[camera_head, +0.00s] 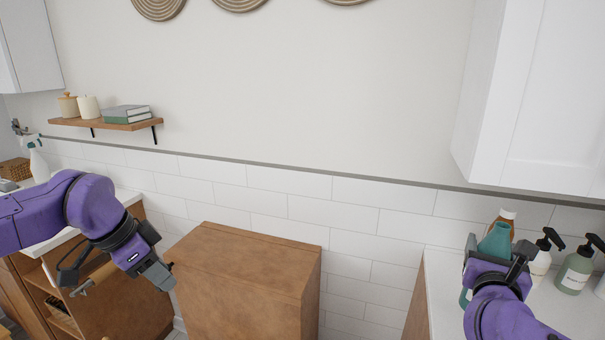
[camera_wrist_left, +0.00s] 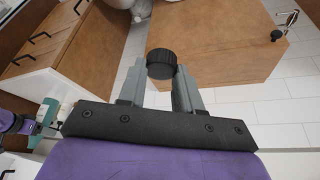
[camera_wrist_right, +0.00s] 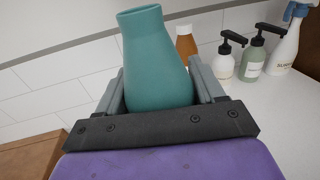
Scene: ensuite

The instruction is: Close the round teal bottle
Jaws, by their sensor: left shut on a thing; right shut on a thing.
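The round teal bottle (camera_head: 495,241) is at the right above the white counter, with no cap on its mouth. My right gripper (camera_head: 498,256) is shut on its body; the right wrist view shows the bottle (camera_wrist_right: 155,65) between both fingers, leaning a little left. My left gripper (camera_head: 163,274) is shut on a black ridged cap, held in front of the wooden cabinet. The cap (camera_wrist_left: 161,63) shows clearly between the fingertips in the left wrist view. The cap and bottle are far apart. The bottle's lower part is mostly hidden by my right gripper.
An amber bottle (camera_wrist_right: 186,42) and pump bottles (camera_wrist_right: 228,55) stand behind the teal bottle on the right counter (camera_wrist_right: 270,110). A wooden cabinet (camera_head: 245,265) stands between my arms. A white wall cupboard (camera_head: 550,100) hangs above the right counter. The space between the grippers is clear above the cabinet.

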